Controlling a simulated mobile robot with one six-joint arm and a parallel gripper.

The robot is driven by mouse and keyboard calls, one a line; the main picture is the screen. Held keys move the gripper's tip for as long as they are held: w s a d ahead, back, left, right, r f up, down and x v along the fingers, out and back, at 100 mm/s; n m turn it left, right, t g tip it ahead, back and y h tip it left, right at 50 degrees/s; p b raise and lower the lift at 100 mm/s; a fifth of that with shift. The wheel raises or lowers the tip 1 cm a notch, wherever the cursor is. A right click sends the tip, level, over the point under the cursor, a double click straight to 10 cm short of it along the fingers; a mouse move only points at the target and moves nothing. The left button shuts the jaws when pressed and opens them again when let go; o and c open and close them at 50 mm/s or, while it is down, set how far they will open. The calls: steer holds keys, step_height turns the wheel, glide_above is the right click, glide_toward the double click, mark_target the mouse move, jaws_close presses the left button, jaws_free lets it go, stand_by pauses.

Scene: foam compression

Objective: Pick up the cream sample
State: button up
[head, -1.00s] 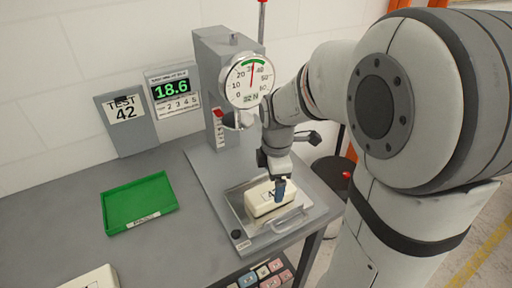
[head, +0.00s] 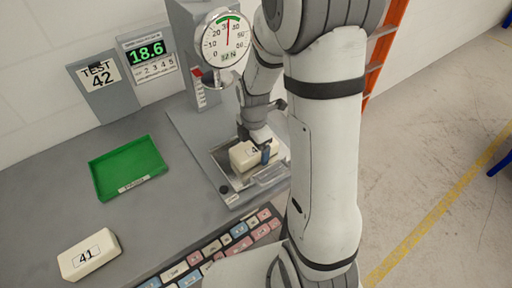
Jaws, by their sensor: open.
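A cream sample (head: 243,154) with a partly hidden label sits in the metal tray (head: 222,157) of the test press. My gripper (head: 259,150) is open and comes down over this sample from above, with one dark finger in front of its right part. The far finger is hidden, so I cannot tell whether the fingers touch it. Another cream block labelled 41 (head: 90,262) lies on the table at the front left.
An empty green tray (head: 128,168) lies on the grey table. The press column and round gauge (head: 226,40) stand close behind my gripper. A display reading 18.6 (head: 147,53) and a TEST 42 sign (head: 98,74) stand at the wall. A keyboard (head: 225,246) is at the front.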

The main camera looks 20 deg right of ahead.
steer(key=shift+f, duration=0.1)
steer(key=c, duration=1.1)
